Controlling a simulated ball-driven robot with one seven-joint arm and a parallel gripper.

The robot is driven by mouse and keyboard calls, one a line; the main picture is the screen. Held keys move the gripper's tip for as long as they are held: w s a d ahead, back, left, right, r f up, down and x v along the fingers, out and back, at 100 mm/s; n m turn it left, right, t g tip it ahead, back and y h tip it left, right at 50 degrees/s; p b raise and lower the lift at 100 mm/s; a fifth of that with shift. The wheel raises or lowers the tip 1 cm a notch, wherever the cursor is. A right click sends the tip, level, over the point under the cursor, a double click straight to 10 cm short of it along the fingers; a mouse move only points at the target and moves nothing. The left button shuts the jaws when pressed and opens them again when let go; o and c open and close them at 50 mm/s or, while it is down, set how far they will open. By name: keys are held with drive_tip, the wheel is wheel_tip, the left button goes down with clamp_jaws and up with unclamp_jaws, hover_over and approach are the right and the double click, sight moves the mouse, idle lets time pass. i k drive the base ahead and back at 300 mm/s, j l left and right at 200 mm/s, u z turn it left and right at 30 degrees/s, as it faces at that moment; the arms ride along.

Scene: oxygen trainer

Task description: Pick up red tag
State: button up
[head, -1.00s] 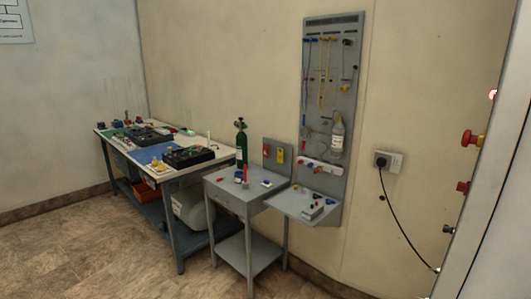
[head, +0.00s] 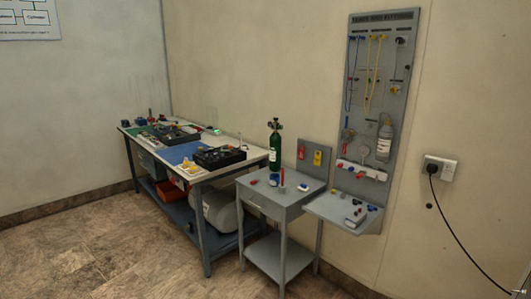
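A red tag (head: 301,153) hangs on the small grey back panel of the grey side table, left of a yellow tag (head: 317,158). It is small in the head view, and how it is fixed cannot be made out. A green gas cylinder (head: 275,147) stands upright behind the table top, left of the red tag. My gripper is not in view.
The grey side table (head: 262,198) carries a red upright piece (head: 282,178) and small parts. A grey pegboard (head: 354,100) with a shelf stands to its right. A workbench (head: 207,174) is at left. Floor (head: 80,255) in front is clear.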

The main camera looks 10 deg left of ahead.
sight(301, 153)
drive_tip(key=i+j+u, duration=0.1)
drive_tip(key=i+u, duration=0.2)
drive_tip(key=i, duration=0.45)
drive_tip(key=i+u, duration=0.25)
drive_tip(key=i, duration=0.5)
